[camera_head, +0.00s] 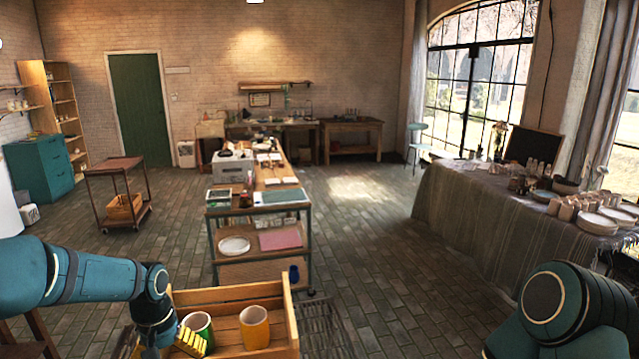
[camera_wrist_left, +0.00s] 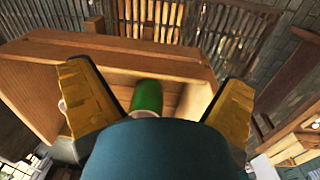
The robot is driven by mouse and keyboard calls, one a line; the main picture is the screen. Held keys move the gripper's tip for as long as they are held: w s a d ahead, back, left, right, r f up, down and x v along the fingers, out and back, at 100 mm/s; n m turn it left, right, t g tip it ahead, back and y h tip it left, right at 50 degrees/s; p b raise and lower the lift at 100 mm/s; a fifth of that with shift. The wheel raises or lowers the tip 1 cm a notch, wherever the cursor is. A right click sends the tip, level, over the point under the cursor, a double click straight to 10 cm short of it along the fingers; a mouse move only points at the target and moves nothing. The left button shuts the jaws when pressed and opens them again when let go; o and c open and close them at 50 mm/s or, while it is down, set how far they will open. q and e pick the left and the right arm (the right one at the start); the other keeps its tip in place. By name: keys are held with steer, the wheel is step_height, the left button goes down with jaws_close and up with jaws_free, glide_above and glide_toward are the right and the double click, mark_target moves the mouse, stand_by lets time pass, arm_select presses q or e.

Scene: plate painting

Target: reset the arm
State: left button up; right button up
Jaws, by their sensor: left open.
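My left arm comes in from the left in the head view, and its gripper (camera_head: 188,342) with yellow fingers hangs at the left side of a wooden crate (camera_head: 228,294). In the left wrist view my left gripper (camera_wrist_left: 157,76) is open, its yellow fingers wide apart with nothing between them that I can see held. A green cup (camera_wrist_left: 147,97) shows in the crate (camera_wrist_left: 110,48) beyond the fingers. My right arm shows at the lower right of the head view, but its gripper is out of view.
A green-and-white cup (camera_head: 198,326) and a yellow cup (camera_head: 254,328) stand in the crate close to my left gripper. A long worktable (camera_head: 262,222) lies ahead. A cloth-covered table (camera_head: 470,215) with dishes is at the right. The floor between them is clear.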

arm_select(q)
steer(key=d+f, duration=0.2)
steer(key=f, duration=0.2)
steer(key=s+d+f+h, duration=0.1)
steer(key=d+f, duration=0.2)
steer(key=f, duration=0.2)
steer(key=s+d+f+h, duration=0.1)
steer(key=d+f, duration=0.1)
steer(key=f, duration=0.3)
steer(key=shift+d, duration=0.2)
steer(key=s+d+f+n+h, duration=0.1)
steer(key=s+d+f, duration=0.45)
steer(key=s, duration=0.45)
steer(key=s+d+f, duration=0.5)
steer(key=s+f, duration=0.2)
steer(key=s, duration=0.2)
steer(key=w+d+f+m+t+b, duration=0.1)
steer(key=w+d+f+b, duration=0.1)
steer(key=w+b, duration=0.4)
steer(key=shift+w+d+f+t+b, duration=0.2)
steer(key=shift+t+b, duration=0.2)
steer(key=shift+b, duration=0.2)
arm_select(e)
step_height(320, 180, down, 8)
steer(key=shift+w+a, duration=0.2)
steer(key=shift+w, duration=0.25)
